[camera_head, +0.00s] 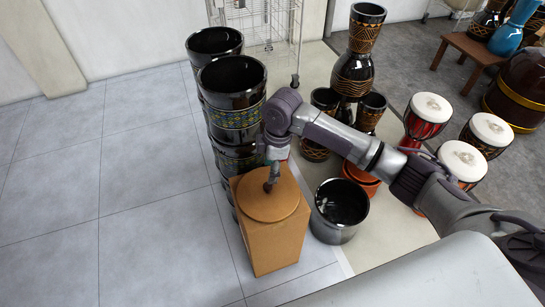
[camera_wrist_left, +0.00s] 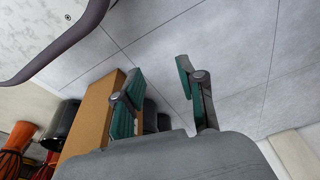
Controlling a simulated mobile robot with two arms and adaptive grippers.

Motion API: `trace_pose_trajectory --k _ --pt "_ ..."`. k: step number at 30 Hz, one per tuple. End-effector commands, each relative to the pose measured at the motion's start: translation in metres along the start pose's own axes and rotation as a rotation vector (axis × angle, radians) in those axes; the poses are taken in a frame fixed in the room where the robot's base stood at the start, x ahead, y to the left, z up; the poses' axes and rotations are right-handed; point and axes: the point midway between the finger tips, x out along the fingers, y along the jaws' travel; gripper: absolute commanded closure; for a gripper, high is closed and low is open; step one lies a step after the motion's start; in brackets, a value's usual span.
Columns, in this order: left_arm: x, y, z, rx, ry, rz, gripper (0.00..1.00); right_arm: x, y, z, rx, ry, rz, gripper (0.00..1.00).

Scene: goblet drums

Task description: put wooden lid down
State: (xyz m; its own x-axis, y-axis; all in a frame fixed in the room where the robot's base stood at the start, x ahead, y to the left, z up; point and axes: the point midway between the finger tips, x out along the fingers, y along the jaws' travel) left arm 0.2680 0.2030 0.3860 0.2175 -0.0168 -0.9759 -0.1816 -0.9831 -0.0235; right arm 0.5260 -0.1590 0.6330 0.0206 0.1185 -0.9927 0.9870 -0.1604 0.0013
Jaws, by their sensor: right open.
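The round wooden lid (camera_head: 262,209) lies flat on top of a tan wooden box (camera_head: 277,247) in the head view. My right gripper (camera_head: 270,181) is open, pointing down just at the lid's upper surface; whether its fingers touch the lid is too small to tell. My left gripper (camera_wrist_left: 160,85) shows in the left wrist view, its two fingers apart with nothing between them. It is not seen in the head view. In the left wrist view the side of the wooden box (camera_wrist_left: 92,112) stands beyond the left finger.
Tall black drums (camera_head: 232,100) stand close behind and left of the box. A black drum (camera_head: 340,205) stands right of it. Red drums with white heads (camera_head: 428,115) stand farther right. The tiled floor (camera_head: 110,200) at left is clear.

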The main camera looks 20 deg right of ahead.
Motion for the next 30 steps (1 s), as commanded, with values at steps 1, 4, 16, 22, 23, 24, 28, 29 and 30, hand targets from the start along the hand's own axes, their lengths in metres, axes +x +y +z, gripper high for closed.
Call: trace_pose_trajectory --k 1,4,16,22,23,24,28,29,30 --pt "0.004 0.0 0.004 0.001 -0.006 0.001 0.6 -0.011 0.001 0.0 -0.001 0.0 0.002 0.46" --pt "0.012 0.001 0.009 0.002 -0.01 0.001 0.6 -0.023 0.0 0.0 0.0 0.0 0.0 0.46" --pt "0.019 0.001 0.014 0.003 -0.012 0.002 0.6 -0.032 0.0 0.0 0.0 0.0 -0.001 0.46" --pt "0.019 0.001 0.015 0.003 -0.013 0.002 0.6 -0.031 0.0 0.0 0.0 0.0 -0.001 0.46" --pt "0.019 0.001 0.015 0.003 -0.013 0.002 0.6 -0.031 0.0 0.0 0.0 0.0 -0.001 0.46" --pt "0.019 0.002 0.014 0.003 -0.012 0.002 0.6 -0.031 -0.001 0.0 0.0 0.0 -0.001 0.46" --pt "0.019 0.002 0.013 0.002 -0.011 0.003 0.6 -0.02 -0.014 -0.008 0.01 0.017 -0.002 0.46" --pt "0.019 0.002 0.013 0.002 -0.011 0.003 0.6 -0.015 -0.02 -0.011 0.016 0.026 -0.001 0.46" --pt "0.019 0.002 0.014 0.002 -0.011 0.003 0.6 -0.007 -0.03 -0.016 0.031 0.041 0.001 0.46"
